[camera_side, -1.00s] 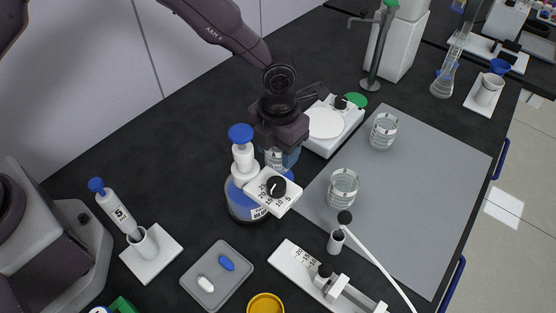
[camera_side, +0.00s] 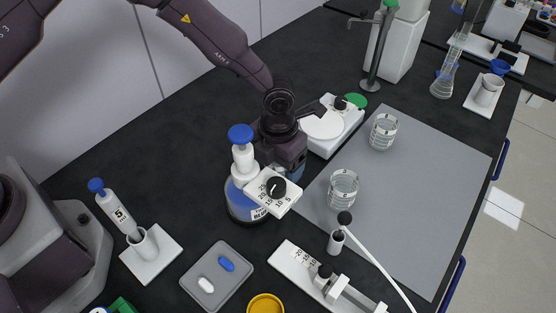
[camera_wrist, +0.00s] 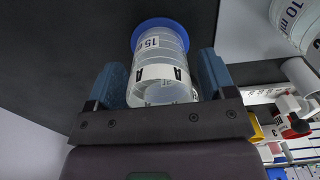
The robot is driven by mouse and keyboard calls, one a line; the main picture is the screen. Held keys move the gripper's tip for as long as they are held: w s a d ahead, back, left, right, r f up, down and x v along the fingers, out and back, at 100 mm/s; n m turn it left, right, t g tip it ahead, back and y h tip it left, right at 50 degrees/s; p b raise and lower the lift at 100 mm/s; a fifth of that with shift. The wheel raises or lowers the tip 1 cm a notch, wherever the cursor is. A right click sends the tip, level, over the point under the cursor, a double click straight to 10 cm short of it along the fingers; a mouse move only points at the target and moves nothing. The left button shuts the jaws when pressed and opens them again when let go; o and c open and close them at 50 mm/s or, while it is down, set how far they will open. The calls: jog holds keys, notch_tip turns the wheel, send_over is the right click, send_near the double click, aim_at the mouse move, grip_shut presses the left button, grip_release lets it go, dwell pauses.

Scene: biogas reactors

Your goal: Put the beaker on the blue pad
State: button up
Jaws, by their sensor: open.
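My gripper (camera_side: 290,170) is low behind the blue bottle with the white dispenser, which hides most of its fingers in the side view. In the wrist view my gripper (camera_wrist: 163,72) is open, with one finger on each side of a clear beaker (camera_wrist: 160,72) labelled A and 15. The blue pad (camera_wrist: 160,24) shows as a round blue rim at the beaker's far end; the beaker appears to stand on it. I cannot tell whether the fingers touch the glass. The side view hides this beaker and the pad.
The dispenser bottle (camera_side: 243,196) stands close in front of my gripper. A white balance (camera_side: 325,128) is just behind to the right. Two other glass beakers stand on the grey mat (camera_side: 420,190). A tray with two stir bars (camera_side: 217,275) lies in front.

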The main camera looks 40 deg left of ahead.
jog(key=shift+r, duration=0.1)
jog(key=s+a+r+n+t, duration=0.1)
jog(key=a+r+n, duration=0.2)
jog(key=r, duration=0.7)
jog(key=s+a+r+n, duration=0.15)
jog(key=r+n, duration=0.25)
jog(key=r, duration=0.6)
jog(key=s+a+r+n+t+y, duration=0.1)
jog(key=s+a+r+n+t, duration=0.1)
jog(key=s+a+r+n, duration=0.55)
jog(key=s+a+r+n+t, duration=0.1)
jog(key=s+a+n, duration=0.1)
jog(key=s+n, duration=0.2)
jog(key=s+a+r+n, duration=0.2)
jog(key=s+a+n, duration=0.1)
jog(key=n, duration=0.7)
jog(key=s+a+r+n+t+h, duration=0.1)
jog(key=s+a+n, duration=0.1)
jog(key=s+n, duration=0.3)
jog(key=shift+s+a+r+n+t, duration=0.2)
jog(key=shift+a+r+n+t, duration=0.1)
jog(key=shift+n, duration=0.95)
